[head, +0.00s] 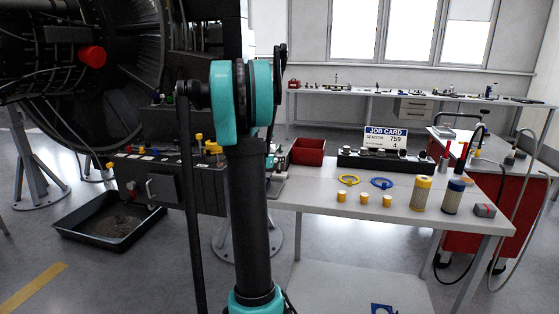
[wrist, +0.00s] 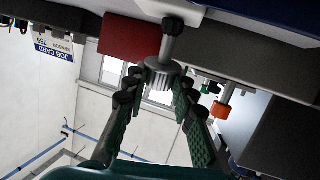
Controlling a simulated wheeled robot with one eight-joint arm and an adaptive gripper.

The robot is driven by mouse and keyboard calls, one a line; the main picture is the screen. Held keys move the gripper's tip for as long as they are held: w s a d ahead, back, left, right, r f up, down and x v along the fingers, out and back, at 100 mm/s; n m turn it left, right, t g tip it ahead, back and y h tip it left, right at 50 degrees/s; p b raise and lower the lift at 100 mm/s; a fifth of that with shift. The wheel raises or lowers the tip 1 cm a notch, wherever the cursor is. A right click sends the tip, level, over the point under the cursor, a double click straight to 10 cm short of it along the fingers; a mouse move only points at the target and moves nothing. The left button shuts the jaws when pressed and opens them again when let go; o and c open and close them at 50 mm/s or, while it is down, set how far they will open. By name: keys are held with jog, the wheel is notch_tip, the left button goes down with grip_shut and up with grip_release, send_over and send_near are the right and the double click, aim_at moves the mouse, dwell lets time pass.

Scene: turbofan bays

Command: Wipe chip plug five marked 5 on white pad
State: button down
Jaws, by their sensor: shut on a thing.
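In the wrist view my gripper (wrist: 160,85) is shut on a grey knurled plug (wrist: 159,72) with a dark stem and rounded tip. No number 5 can be read on it. The stem reaches up in the picture in front of a pale flat surface (wrist: 205,10); I cannot tell whether it touches it or whether this is the white pad. In the head view my arm's column covers most of the gripper and the plug.
A red bin (head: 308,151), a job card (head: 386,138), yellow and blue rings, small yellow-capped pots and two canisters (head: 422,193) stand on the grey bench (head: 330,190). A dark panel (head: 165,180) and black drip tray (head: 105,222) are left. An orange-ended fitting (wrist: 221,110) shows beside my gripper.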

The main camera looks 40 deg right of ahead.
jog(key=shift+w+a, duration=0.3)
jog(key=shift+w, duration=0.15)
jog(key=shift+s, duration=0.1)
jog(key=shift+s+d+r, duration=0.1)
jog(key=shift+s+d, duration=0.5)
jog(key=shift+s, duration=0.1)
jog(key=shift+s+d, duration=0.5)
